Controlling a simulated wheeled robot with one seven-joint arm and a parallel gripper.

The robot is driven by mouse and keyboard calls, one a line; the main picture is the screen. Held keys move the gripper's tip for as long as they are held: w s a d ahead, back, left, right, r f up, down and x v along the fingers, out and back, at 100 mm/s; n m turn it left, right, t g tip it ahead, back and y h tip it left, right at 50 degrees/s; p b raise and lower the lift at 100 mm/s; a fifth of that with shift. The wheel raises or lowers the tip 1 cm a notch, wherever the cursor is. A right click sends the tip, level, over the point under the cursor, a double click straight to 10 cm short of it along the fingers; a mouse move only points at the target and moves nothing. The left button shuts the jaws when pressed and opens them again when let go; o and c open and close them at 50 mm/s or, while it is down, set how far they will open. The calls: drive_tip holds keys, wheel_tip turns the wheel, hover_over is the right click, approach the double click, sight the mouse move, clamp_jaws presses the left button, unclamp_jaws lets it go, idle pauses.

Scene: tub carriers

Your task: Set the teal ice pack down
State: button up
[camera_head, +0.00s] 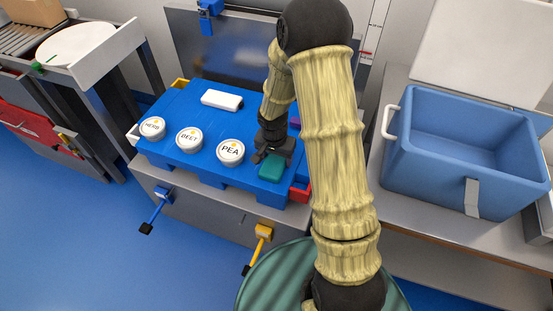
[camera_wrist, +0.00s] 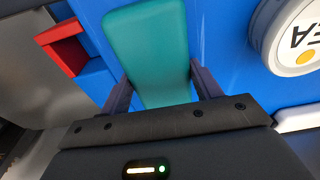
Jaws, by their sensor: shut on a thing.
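The teal ice pack (camera_head: 271,167) is at the front right of the blue carrier (camera_head: 215,170) in the head view. It also shows in the wrist view (camera_wrist: 148,45), between the two fingers of my gripper (camera_wrist: 158,85). My gripper (camera_head: 267,157) is shut on the ice pack from its sides. The ice pack is at or just above the carrier's blue top; I cannot tell whether it touches. My arm covers part of the carrier's right side.
Three white round tubs stand on the carrier: HERB (camera_head: 152,128), BEET (camera_head: 189,139) and PEA (camera_head: 230,151), with PEA closest to my gripper. A white block (camera_head: 222,100) lies behind them. A red piece (camera_head: 301,191) sits at the front right corner. An open blue cooler (camera_head: 450,180) stands right.

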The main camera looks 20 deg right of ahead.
sight(276, 158)
wheel_tip(276, 158, up, 10)
drive_tip(key=p, duration=0.3)
idle(0.7)
drive_tip(key=f+n, duration=0.2)
drive_tip(key=w+f+n, duration=0.1)
drive_tip(key=f+n, duration=0.1)
drive_tip(key=w+f+n, duration=0.1)
drive_tip(key=f+n, duration=0.2)
drive_tip(key=shift+w+y, duration=0.15)
drive_tip(key=shift+y, duration=0.25)
